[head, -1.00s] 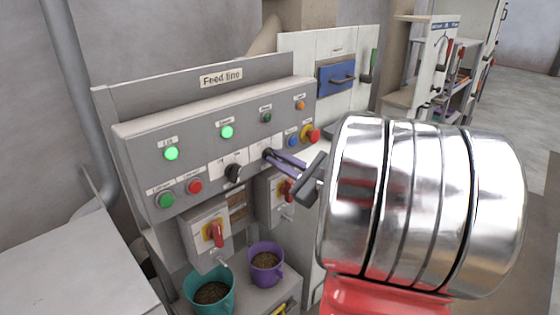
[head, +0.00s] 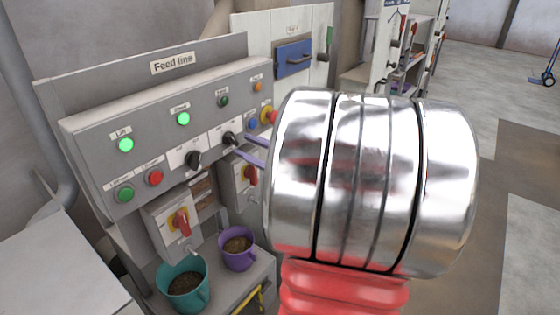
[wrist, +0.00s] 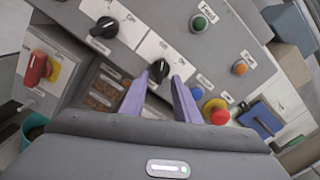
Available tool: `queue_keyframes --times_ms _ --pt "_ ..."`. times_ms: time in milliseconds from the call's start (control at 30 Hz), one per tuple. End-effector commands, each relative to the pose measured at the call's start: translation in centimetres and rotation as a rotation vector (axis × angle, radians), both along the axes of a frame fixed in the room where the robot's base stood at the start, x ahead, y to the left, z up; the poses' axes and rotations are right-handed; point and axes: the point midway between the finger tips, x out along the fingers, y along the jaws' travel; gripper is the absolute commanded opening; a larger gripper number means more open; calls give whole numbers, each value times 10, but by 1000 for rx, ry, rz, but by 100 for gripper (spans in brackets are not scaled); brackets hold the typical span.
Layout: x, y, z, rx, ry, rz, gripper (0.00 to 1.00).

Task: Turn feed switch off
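The grey feed line panel (head: 165,128) carries two black rotary switches. The right switch (head: 230,138) sits below a dark green lamp (head: 223,101); in the wrist view that lamp's label reads Feed. My gripper (head: 243,145) has two purple fingers, open and empty. In the wrist view the right switch (wrist: 158,70) shows between and just beyond the fingertips, with no clear contact. The left switch (head: 193,160) stands apart from my gripper. My silver wrist hides the gripper's body in the head view.
A red-and-yellow button (wrist: 216,111) and a blue button (wrist: 197,94) lie close right of the fingers. Red-handled isolators (head: 181,222) project below the panel. A teal mug (head: 184,288) and a purple mug (head: 237,247) stand on the shelf below.

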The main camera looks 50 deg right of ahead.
Motion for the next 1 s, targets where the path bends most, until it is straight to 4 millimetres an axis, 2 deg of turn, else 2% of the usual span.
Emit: queue_keyframes --times_ms 200,700,1000 --pt "-29 -2 0 0 -1 -4 29" --pt "-87 -4 -1 0 0 -4 29" --pt "-105 -3 -1 0 -1 -1 29"
